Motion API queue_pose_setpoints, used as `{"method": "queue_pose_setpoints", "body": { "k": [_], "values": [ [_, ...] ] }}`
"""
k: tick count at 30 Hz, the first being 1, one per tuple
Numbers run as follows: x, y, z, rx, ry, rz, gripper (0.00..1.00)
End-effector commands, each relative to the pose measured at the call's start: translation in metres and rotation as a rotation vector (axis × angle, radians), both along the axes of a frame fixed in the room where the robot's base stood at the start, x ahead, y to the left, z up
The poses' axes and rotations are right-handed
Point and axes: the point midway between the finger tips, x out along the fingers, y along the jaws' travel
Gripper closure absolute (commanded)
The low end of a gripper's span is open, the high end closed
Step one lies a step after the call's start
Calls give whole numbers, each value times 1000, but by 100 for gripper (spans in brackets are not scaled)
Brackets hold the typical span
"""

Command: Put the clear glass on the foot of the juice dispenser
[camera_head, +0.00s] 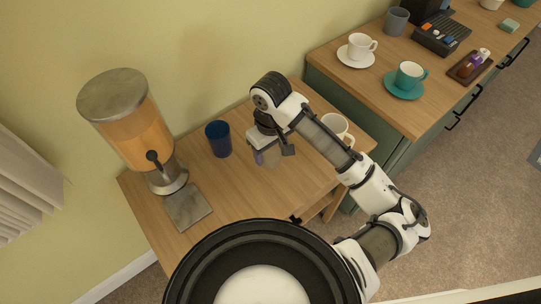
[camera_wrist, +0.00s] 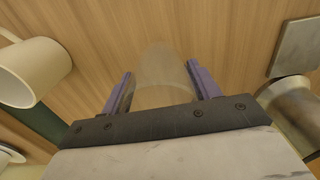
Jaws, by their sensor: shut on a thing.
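The juice dispenser (camera_head: 133,130) stands at the left of the small wooden table, with a grey lid, orange juice and a dark tap. Its flat grey square foot (camera_head: 188,206) lies in front of it and is bare; the foot also shows at the upper right of the wrist view (camera_wrist: 298,45). My gripper (camera_head: 264,157) is over the table, right of the blue cup. In the wrist view its purple fingers (camera_wrist: 160,92) are on both sides of the clear glass (camera_wrist: 162,66), shut on it. The glass shows faintly below the gripper in the head view (camera_head: 271,158).
A blue cup (camera_head: 218,139) stands between the dispenser and my gripper. A white mug (camera_head: 336,126) stands behind my arm at the right, and shows at the left of the wrist view (camera_wrist: 35,72). A sideboard (camera_head: 400,108) with cups adjoins the table.

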Motion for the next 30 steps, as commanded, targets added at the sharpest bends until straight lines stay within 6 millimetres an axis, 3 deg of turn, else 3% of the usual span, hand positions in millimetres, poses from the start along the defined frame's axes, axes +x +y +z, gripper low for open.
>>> {"method": "queue_pose_setpoints", "body": {
  "k": [7, 20, 21, 25, 30],
  "values": [
    [0, 0, -32, 0, 1, 0, 67],
    [0, 0, -41, 1, 1, 0, 67],
    [0, 0, -39, 0, 1, 0, 35],
    [0, 0, -39, 0, 1, 0, 18],
    [0, 0, -39, 0, 1, 0, 17]
  ]
}}
